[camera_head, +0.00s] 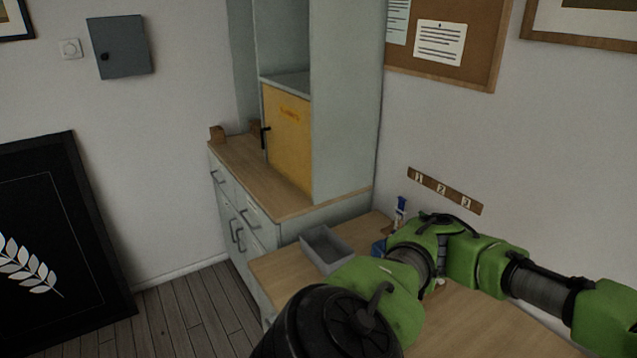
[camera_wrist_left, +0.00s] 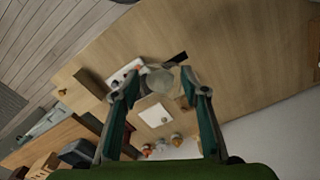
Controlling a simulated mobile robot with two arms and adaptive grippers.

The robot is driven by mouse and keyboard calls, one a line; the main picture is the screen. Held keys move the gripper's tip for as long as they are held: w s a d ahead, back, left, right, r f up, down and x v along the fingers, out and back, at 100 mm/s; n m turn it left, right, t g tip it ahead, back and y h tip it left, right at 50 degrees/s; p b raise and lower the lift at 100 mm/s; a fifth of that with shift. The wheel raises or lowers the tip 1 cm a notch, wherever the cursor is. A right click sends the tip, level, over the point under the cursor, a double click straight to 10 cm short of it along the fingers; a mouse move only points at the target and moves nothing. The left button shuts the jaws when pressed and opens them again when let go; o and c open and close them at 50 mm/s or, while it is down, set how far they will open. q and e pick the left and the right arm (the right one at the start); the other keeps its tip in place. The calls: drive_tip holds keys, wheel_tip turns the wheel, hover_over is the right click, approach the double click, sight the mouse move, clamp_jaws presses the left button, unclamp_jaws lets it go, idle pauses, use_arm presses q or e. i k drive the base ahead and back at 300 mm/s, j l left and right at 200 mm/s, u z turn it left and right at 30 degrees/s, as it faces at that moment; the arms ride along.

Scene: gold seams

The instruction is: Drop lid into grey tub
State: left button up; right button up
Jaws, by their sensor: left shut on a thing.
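The grey tub (camera_head: 325,264) is an open rectangular box on the wooden table, left of my green arm in the head view. My left gripper (camera_wrist_left: 160,82) shows in the wrist view with its two dark green fingers spread. It is shut on a pale, roundish, partly see-through thing (camera_wrist_left: 158,78) between the fingertips, which looks like the lid. The table top lies beyond it. In the head view my arm hides the left gripper and what it holds. I cannot make out the tub for certain in the wrist view. My right gripper is in neither view.
A pale cabinet (camera_head: 344,110) with a yellow panel (camera_head: 288,135) stands behind the tub. A blue and white item (camera_head: 400,208) stands near the wall. A white square (camera_wrist_left: 154,114) and several small round things (camera_wrist_left: 161,145) lie on the table beside the gripper. Bare table (camera_wrist_left: 235,60) is to its right.

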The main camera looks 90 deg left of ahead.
sight(326, 251)
drive_tip(key=u, duration=2.7)
